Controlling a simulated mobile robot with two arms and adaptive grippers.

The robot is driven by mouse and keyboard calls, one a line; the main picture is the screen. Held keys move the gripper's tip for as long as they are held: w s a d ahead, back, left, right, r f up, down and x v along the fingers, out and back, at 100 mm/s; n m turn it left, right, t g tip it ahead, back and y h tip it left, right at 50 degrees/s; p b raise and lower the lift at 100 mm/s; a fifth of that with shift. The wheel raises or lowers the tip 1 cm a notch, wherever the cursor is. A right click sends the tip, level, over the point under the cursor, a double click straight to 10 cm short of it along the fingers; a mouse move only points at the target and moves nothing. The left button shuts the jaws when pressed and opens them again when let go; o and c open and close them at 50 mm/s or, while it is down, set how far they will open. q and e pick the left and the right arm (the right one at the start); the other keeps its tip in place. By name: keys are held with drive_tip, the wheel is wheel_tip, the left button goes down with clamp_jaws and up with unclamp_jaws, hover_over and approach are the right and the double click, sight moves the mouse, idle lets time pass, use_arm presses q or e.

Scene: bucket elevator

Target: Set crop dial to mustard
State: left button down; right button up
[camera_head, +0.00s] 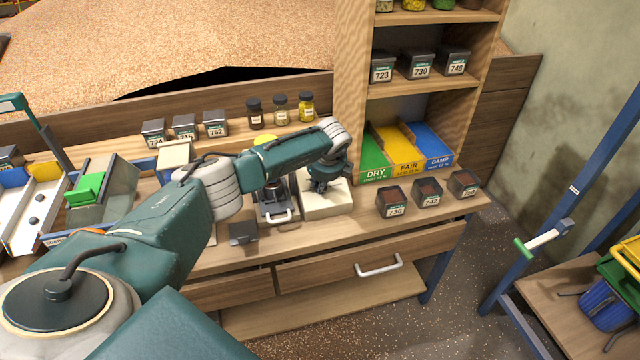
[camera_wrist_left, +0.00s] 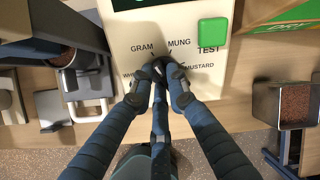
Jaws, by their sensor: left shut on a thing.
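The cream tester (camera_head: 328,206) stands on the wooden bench, and its face (camera_wrist_left: 122,38) fills the upper middle of the left wrist view. Its printed labels read GRAM, MUNG, MUSTARD and a partly covered one starting with WH. A green TEST button (camera_wrist_left: 213,32) is at its upper right. The dark crop dial (camera_wrist_left: 158,66) sits among the labels, mostly hidden by my fingers; I cannot tell which crop it points to. My left gripper (camera_wrist_left: 160,78) is shut on the dial; in the head view it is over the tester (camera_head: 321,183). My right gripper is not in view.
A dark metal device with a handle (camera_head: 277,215) stands just left of the tester. Several sample boxes (camera_head: 427,193) are to its right, below the green, yellow and blue bins (camera_head: 403,152). Small jars (camera_head: 280,108) stand behind. The bench front (camera_head: 330,234) is mostly clear.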

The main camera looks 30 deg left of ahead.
use_arm(q)
drive_tip(key=m+b, duration=0.2)
drive_tip(key=shift+w+f+m+b, duration=0.1)
drive_tip(key=shift+m+b, duration=0.3)
drive_tip(key=m+b, duration=0.2)
drive_tip(key=m, duration=0.1)
drive_tip(key=shift+w+m+b, duration=0.1)
drive_tip(key=shift+m+b, duration=0.25)
drive_tip(key=shift+m, duration=0.05)
drive_tip(key=m+b, duration=0.1)
drive_tip(key=m, duration=0.1)
drive_tip(key=shift+m+b, duration=0.3)
drive_tip(key=m+b, duration=0.2)
drive_tip(key=m, duration=0.2)
drive_tip(key=shift+w+m, duration=0.15)
drive_tip(key=shift+m, duration=0.15)
drive_tip(key=shift+r+m+b, duration=0.2)
drive_tip(key=shift+m+b, duration=0.15)
drive_tip(key=shift+m, duration=0.85)
drive_tip(key=shift+w+d+m, duration=0.1)
drive_tip(key=shift+d+m, duration=0.05)
drive_tip(key=shift+m, duration=1.35)
drive_tip(key=shift+b, duration=0.3)
drive_tip(key=c, duration=1.7)
unclamp_jaws()
